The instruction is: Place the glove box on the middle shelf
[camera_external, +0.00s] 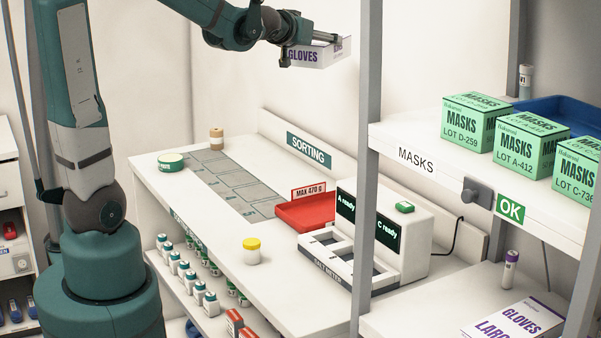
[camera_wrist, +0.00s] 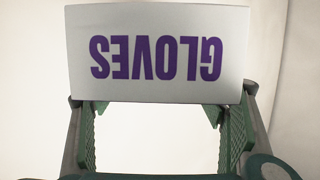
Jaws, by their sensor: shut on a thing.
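A white glove box (camera_external: 322,53) with purple GLOVES lettering is held high above the sorting counter in the external view. My gripper (camera_external: 312,50) is shut on it. In the wrist view the box (camera_wrist: 160,90) spans the upper picture with its lettering upside down, between the green fingers of my gripper (camera_wrist: 160,118). The shelf unit stands at the right. Its upper visible shelf (camera_external: 440,180) is labelled MASKS and bears green mask boxes (camera_external: 530,142). A lower shelf (camera_external: 400,318) bears another glove box (camera_external: 515,325), marked LARGE, lying flat.
A grey post (camera_external: 368,150) of the shelf unit stands between my gripper and the shelves. A small vial (camera_external: 510,270) stands on the lower shelf, and a blue tray (camera_external: 560,108) lies behind the masks.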

